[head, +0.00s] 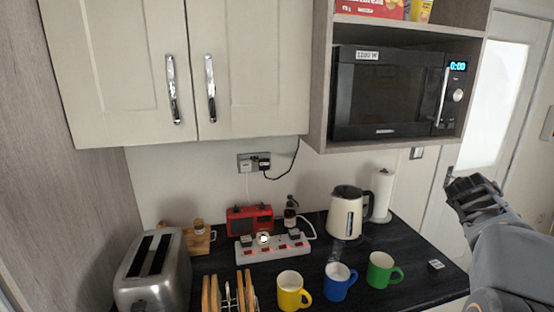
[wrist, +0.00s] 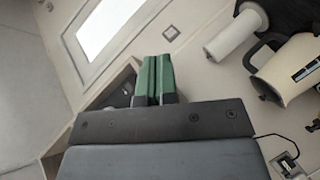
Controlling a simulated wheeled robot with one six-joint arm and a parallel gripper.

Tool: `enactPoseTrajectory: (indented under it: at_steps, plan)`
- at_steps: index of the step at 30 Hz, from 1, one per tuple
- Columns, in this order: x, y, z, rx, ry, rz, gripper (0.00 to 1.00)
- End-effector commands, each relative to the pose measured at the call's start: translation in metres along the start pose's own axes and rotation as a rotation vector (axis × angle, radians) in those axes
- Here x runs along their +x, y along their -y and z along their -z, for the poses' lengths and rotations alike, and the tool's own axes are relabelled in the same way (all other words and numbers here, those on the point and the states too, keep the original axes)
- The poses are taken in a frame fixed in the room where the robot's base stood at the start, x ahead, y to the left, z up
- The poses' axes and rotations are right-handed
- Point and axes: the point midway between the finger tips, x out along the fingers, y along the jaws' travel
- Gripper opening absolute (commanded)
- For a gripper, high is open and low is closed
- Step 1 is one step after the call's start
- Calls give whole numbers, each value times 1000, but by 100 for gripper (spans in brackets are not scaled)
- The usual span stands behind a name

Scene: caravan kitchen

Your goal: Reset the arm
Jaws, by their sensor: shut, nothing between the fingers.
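My gripper (head: 452,180) is raised at the right of the head view, above the right end of the dark worktop (head: 222,262) and in front of the door. In the wrist view my gripper (wrist: 155,60) shows two green finger pads pressed together, with nothing between them. The arm is bent and comes in from the lower right of the head view. The gripper touches nothing that I can see.
The microwave (head: 388,92) sits in a shelf above, left of my gripper. Below are a kettle (head: 345,214), a paper roll (head: 382,195), and yellow (head: 289,291), blue (head: 337,284) and green (head: 380,270) mugs. A toaster (head: 150,272) stands far left.

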Motion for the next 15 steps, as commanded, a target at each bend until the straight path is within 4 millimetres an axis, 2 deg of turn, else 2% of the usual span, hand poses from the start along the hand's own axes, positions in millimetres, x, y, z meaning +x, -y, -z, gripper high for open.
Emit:
enactPoseTrajectory:
  at_steps: [1, 3, 5, 6, 9, 12, 15]
  plan:
    - [-17, 34, -9, 100, 57, 91, 0]
    - [-43, 84, -21, 230, 146, 220, 0]
    - [-70, 124, -29, 316, 214, 324, 0]
    - [-88, 149, -34, 363, 257, 390, 0]
    - [-136, 205, -46, 444, 350, 542, 0]
    - [-183, 251, -57, 483, 417, 674, 0]
    - [-224, 285, -67, 488, 451, 781, 0]
